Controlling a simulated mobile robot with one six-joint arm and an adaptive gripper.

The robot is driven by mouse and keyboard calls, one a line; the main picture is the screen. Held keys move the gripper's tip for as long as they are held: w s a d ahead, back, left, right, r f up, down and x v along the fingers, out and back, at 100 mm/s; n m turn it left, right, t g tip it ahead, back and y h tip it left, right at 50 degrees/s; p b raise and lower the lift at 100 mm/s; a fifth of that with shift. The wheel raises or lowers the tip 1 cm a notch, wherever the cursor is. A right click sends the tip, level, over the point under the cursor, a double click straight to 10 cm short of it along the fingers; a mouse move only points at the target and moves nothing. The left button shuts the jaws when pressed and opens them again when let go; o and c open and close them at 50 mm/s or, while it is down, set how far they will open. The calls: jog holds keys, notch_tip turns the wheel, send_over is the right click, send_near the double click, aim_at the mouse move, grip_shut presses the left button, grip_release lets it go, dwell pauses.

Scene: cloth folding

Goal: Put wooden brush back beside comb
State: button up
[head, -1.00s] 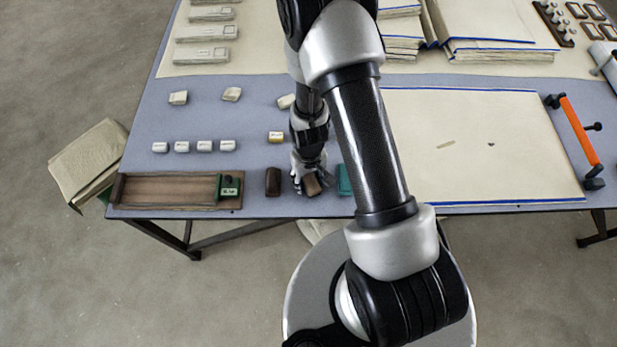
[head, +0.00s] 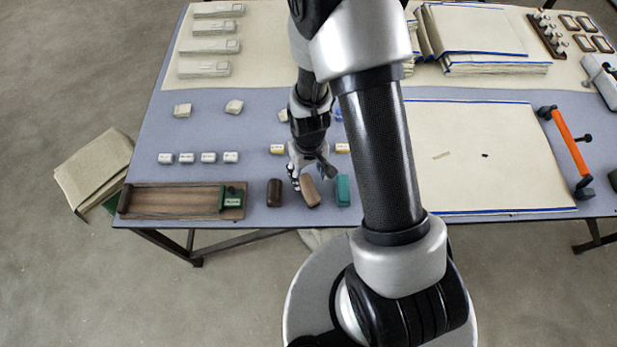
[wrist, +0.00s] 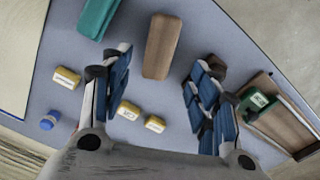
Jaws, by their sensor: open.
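A light-brown wooden block, seemingly the wooden brush (head: 310,193), lies slightly tilted near the table's front edge, between a dark-brown block (head: 274,193) and a teal block (head: 343,191). I cannot tell which item is the comb. My gripper (head: 308,174) is open, at the far end of the brush in the head view. In the wrist view the brush (wrist: 162,46) lies past my spread, empty fingers (wrist: 158,68), in line with the gap between them. The teal block (wrist: 99,18) is at upper left; the dark-brown block (wrist: 215,65) is partly hidden behind the right finger.
A wooden tray (head: 170,202) with a green block (head: 231,199) lies to the left. Several small labelled blocks (head: 208,157) stand behind it. A large cream sheet (head: 490,155) and an orange-handled tool (head: 571,142) are at right. My arm covers the middle.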

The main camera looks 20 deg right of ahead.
notch_tip(320, 180, up, 23)
jog(key=s+t, duration=0.2)
jog(key=s+r+m+t, duration=0.1)
jog(key=s+r+t, duration=0.1)
jog(key=s+r, duration=0.9)
jog(key=shift+s+r+t, duration=0.3)
jog(key=shift+s+r, duration=0.05)
jog(key=shift+s, duration=0.7)
